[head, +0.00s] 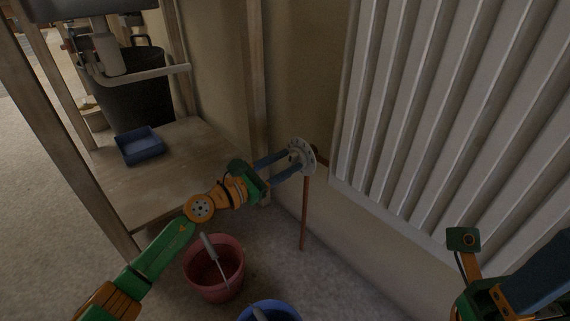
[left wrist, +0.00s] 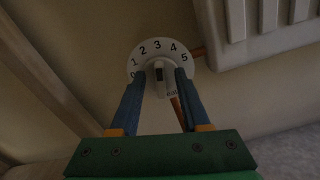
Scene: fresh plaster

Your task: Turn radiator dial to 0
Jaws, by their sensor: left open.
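The white round radiator dial (head: 305,156) is on the wall side left of the radiator, at the top of a thin copper-coloured pipe. In the left wrist view the dial (left wrist: 145,58) shows the numbers 0 to 5 along its upper rim. Its raised middle knob (left wrist: 158,70) has a dark mark; the setting is too unclear to read. My left gripper (head: 295,163) is open, with its blue fingers reaching to the dial. In the left wrist view the fingers stand either side of the knob; contact cannot be told. My right arm shows in part at lower right, its fingers unclear.
The ribbed white radiator (head: 430,110) fills the right. A wooden shelf (head: 190,150) with a blue tray (head: 151,137) and a black bucket (head: 140,95) is at left. A red bucket (head: 229,284) with a tool and a blue bucket (head: 285,308) stand on the floor below my left arm.

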